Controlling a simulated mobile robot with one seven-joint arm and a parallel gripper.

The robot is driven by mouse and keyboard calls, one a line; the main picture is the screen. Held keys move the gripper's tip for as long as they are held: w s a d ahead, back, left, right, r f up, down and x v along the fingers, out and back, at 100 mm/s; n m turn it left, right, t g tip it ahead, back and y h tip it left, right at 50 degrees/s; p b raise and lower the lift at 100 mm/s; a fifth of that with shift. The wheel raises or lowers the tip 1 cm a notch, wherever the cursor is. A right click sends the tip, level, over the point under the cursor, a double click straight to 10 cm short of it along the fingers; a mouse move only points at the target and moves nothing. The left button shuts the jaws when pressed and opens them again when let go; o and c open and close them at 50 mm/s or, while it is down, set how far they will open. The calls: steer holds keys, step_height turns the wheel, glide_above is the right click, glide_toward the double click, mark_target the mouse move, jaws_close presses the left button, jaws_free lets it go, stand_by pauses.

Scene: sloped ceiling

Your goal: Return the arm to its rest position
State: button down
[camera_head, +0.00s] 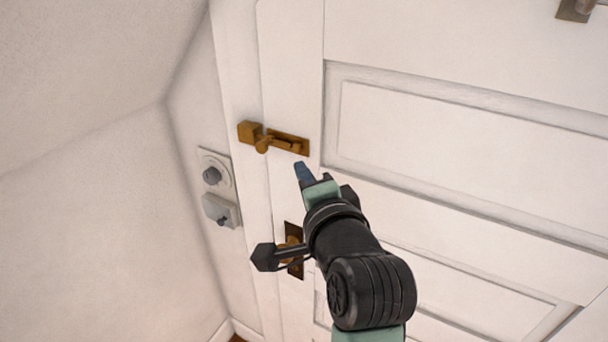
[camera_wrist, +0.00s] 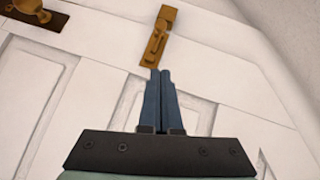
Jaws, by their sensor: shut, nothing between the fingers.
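My gripper (camera_head: 302,172) is in front of a white panelled door (camera_head: 450,130), just below a brass slide bolt (camera_head: 272,139). The arm reaches up from the lower right in the head view. In the wrist view my gripper (camera_wrist: 160,73) shows two blue fingers shut together with nothing between them. Their tips appear at the lower end of the brass bolt (camera_wrist: 157,38); I cannot tell whether they touch it. A brass and dark door handle (camera_head: 290,250) sits lower on the door, partly hidden behind my arm.
A sloped ceiling (camera_head: 80,90) closes in on the left. Another metal fitting (camera_head: 575,9) shows at the top right.

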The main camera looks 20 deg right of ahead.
steer(key=shift+s, duration=0.1)
steer(key=s+a+r+n+t, duration=0.1)
steer(key=a+r+n+t, duration=0.25)
steer(key=r, duration=0.55)
steer(key=s+a+r+n+t, duration=0.1)
steer(key=a+r+n+t, duration=0.1)
steer(key=a+r+n, duration=0.45)
steer(key=s+a+r+n+t+y, duration=0.1)
steer(key=s+a+r+n+t, duration=0.2)
steer(key=s+r, duration=0.2)
steer(key=s+a+r+n+t+y, duration=0.1)
steer(key=s+a+r+n+t, duration=0.2)
steer(key=s+r, duration=0.3)
step_height(320, 180, up, 6)
steer(key=shift+s+a+f+n, duration=0.3)
steer(key=shift+a+n, duration=0.1)
steer(key=shift+n, duration=0.3)
